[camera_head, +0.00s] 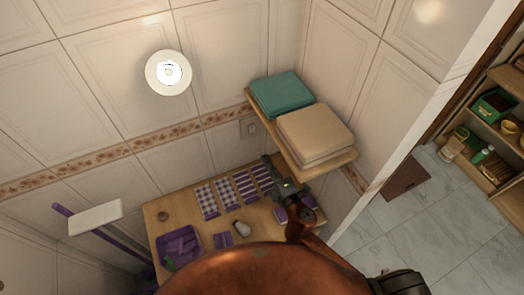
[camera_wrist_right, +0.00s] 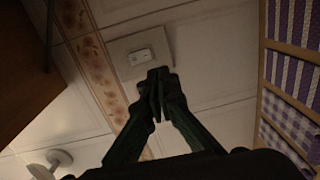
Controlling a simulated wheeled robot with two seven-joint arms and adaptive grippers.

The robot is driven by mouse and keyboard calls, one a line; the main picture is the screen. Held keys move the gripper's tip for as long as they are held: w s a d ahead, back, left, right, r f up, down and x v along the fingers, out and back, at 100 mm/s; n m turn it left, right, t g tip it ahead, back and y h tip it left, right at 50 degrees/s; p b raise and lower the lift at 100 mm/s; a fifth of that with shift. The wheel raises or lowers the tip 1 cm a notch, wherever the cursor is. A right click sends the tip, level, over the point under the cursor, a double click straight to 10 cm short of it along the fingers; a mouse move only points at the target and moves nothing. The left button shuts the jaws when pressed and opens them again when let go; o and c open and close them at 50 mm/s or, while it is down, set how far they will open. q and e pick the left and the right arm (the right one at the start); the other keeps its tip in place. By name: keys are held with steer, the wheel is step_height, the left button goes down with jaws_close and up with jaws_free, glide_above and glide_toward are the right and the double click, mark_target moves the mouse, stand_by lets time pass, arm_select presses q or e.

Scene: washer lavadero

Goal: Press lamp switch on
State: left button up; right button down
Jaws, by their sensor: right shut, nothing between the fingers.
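In the right wrist view the switch (camera_wrist_right: 141,56) has a pale rocker on a square plate. My right gripper (camera_head: 268,160) is below the switch in the head view. In the wrist view its shut, empty fingertips (camera_wrist_right: 158,74) overlap the plate's lower edge; I cannot tell whether they touch it. The round wall lamp (camera_head: 168,73) has a bright white centre. My left gripper is not in view.
A wooden shelf (camera_head: 316,174) with folded teal (camera_head: 281,93) and beige towels (camera_head: 315,134) juts out right of the switch. Below, a wooden table (camera_head: 160,213) holds checked and striped cloths (camera_head: 207,200) and a purple basket (camera_head: 180,243). A white-headed, purple-handled tool (camera_head: 95,217) stands left.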

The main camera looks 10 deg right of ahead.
steer(key=shift+v, duration=1.2)
steer(key=shift+s+f, duration=0.1)
steer(key=shift+f, duration=0.1)
